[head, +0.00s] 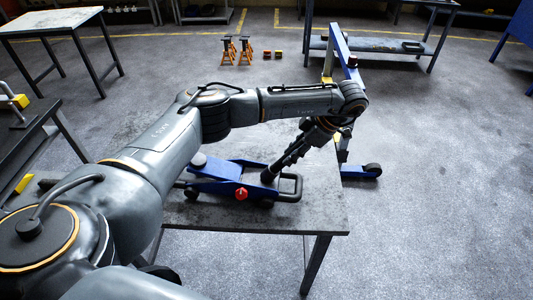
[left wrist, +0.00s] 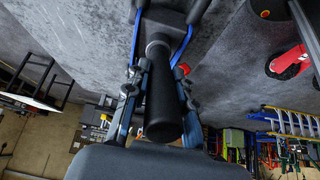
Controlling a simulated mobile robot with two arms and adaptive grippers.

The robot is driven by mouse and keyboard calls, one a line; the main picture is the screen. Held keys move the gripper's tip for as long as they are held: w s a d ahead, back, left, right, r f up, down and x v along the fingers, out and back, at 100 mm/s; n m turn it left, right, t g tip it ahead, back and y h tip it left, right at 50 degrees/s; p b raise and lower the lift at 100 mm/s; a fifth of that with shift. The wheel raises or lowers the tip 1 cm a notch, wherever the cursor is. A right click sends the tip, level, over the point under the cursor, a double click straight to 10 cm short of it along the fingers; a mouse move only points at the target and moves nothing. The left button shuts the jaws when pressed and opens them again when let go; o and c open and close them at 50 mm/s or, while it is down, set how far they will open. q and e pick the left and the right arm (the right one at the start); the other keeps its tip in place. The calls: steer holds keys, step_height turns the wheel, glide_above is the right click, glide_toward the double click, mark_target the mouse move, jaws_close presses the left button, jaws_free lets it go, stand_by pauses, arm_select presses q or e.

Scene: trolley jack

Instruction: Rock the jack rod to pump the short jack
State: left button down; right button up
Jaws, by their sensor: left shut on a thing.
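The short blue jack (head: 220,185), with a red knob on its side, lies on a dark grey table. Its black jack rod (head: 267,177) slants up from the jack's right part towards my left gripper (head: 298,150). In the left wrist view the rod (left wrist: 163,105) shows as a thick black grip running between the two fingers of my left gripper (left wrist: 162,75), which is shut on it. Blue side rails of the jack (left wrist: 135,45) show on both sides of the rod. The rod's lower end is partly hidden. My right gripper is not in view.
The table (head: 310,210) has bare room at its front and right. A blue crane-like frame (head: 345,55) stands on the floor behind it. Orange stands (head: 245,52) stand further back. A light-topped table (head: 50,22) is at back left. My left arm covers much of the left side.

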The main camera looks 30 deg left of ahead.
mark_target(280, 159)
arm_select(q)
steer(key=shift+s+a+r+h+p, duration=0.2)
steer(key=shift+s+a+h+p, duration=0.1)
steer(key=shift+a+p, duration=0.1)
steer(key=shift+s+a+r+t+h, duration=0.1)
steer(key=shift+s+a+t+h, duration=0.25)
steer(key=shift+a+h, duration=0.25)
steer(key=shift+w+d, duration=0.1)
steer(key=shift+s+a+r+t+h+p, duration=0.15)
steer(key=shift+s+a+t+h+p, duration=0.15)
steer(key=shift+a, duration=0.25)
steer(key=shift+s+a+r+h, duration=0.15)
steer(key=shift+s+a+h, duration=0.1)
steer(key=shift+a+h, duration=0.3)
